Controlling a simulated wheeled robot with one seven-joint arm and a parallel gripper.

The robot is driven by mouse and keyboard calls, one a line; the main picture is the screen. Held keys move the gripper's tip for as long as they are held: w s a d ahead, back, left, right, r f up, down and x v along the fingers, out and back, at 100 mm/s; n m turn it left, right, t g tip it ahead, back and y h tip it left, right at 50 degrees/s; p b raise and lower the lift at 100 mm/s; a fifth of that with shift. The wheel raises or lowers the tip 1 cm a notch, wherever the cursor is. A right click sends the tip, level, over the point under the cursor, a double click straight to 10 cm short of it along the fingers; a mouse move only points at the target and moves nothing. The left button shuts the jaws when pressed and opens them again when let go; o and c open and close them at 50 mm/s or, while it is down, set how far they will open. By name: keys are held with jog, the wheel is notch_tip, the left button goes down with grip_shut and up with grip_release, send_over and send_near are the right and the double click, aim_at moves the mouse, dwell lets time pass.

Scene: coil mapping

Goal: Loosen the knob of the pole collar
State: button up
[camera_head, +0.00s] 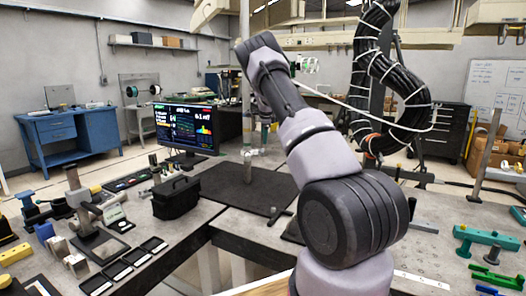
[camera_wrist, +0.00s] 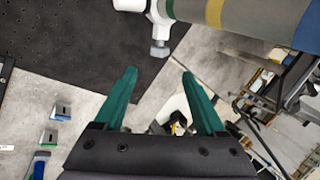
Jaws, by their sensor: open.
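The white pole collar (camera_wrist: 165,12) sits around a striped grey, yellow and green pole (camera_wrist: 250,18) at the top of the wrist view. Its knob (camera_wrist: 160,47), a small grey cap on a white stem, points down toward my gripper. My gripper (camera_wrist: 160,76) has two green fingers, spread open and empty. The knob lies just beyond the fingertips, roughly centred between them, and appears apart from both. My fingers cannot be made out there.
A dark perforated mat (camera_wrist: 70,40) lies below. A black toolbox (camera_head: 176,197) and a monitor (camera_head: 186,127) stand left of the pole. A large black cable coil (camera_head: 405,85) hangs to the right of my arm. Small blocks (camera_wrist: 60,112) lie at the wrist view's lower left.

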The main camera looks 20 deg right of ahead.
aim_at(262, 152)
jog(key=x, duration=1)
jog(key=shift+w+f, duration=0.15)
jog(key=shift+f, duration=0.2)
grip_shut()
